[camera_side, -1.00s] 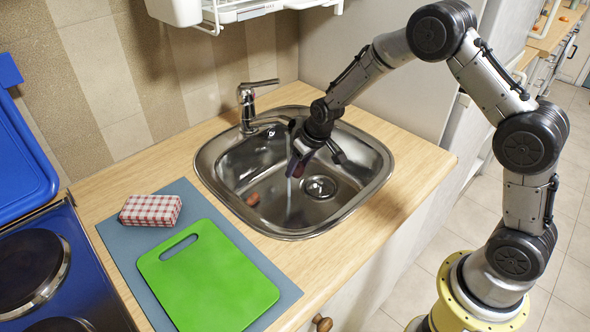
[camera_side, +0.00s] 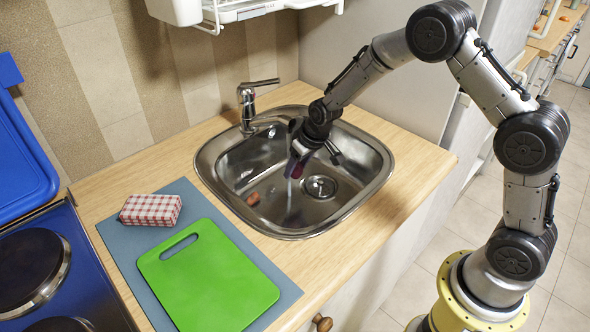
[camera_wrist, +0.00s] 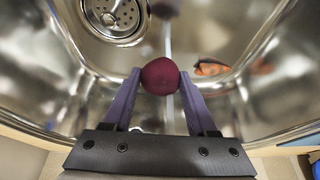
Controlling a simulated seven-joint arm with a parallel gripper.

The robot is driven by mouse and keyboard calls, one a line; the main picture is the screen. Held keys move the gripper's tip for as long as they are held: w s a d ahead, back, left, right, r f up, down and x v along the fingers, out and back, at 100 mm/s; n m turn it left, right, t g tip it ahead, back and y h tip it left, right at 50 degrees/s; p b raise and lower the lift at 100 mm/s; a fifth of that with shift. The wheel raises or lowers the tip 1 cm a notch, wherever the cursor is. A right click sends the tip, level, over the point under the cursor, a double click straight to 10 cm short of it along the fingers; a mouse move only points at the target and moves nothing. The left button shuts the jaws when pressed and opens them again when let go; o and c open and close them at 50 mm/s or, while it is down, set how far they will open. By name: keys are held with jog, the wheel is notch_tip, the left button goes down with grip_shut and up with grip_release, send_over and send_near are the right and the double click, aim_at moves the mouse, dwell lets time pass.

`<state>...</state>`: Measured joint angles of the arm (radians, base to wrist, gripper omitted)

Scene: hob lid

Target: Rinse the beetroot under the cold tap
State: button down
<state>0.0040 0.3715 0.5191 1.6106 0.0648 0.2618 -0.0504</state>
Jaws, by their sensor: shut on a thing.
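The beetroot (camera_wrist: 160,76) is dark purple-red and round, held between the two purple fingers of my gripper (camera_wrist: 160,88) in the wrist view. In the side view my gripper (camera_side: 298,164) points down into the steel sink (camera_side: 240,207), and the beetroot there is mostly hidden by the fingers. The tap (camera_side: 247,105) stands at the sink's back left edge. A thin stream of water (camera_side: 289,200) shows below my gripper; in the wrist view the stream (camera_wrist: 168,40) runs down right at the beetroot.
A small orange-brown piece (camera_side: 253,199) lies in the sink, left of the drain (camera_side: 320,187). A green cutting board (camera_side: 210,280) and a red-checked block (camera_side: 150,210) lie on a grey-blue mat (camera_side: 115,235). A blue hob (camera_side: 85,270) is at the left.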

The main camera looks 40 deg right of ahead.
jog(key=shift+s, duration=0.1)
jog(key=s, duration=0.7)
jog(key=shift+s+d, duration=0.15)
jog(key=shift+s, duration=0.25)
dwell(1.3)
jog(key=s+r, duration=0.4)
jog(key=s, duration=0.1)
dwell(0.5)
dwell(0.3)
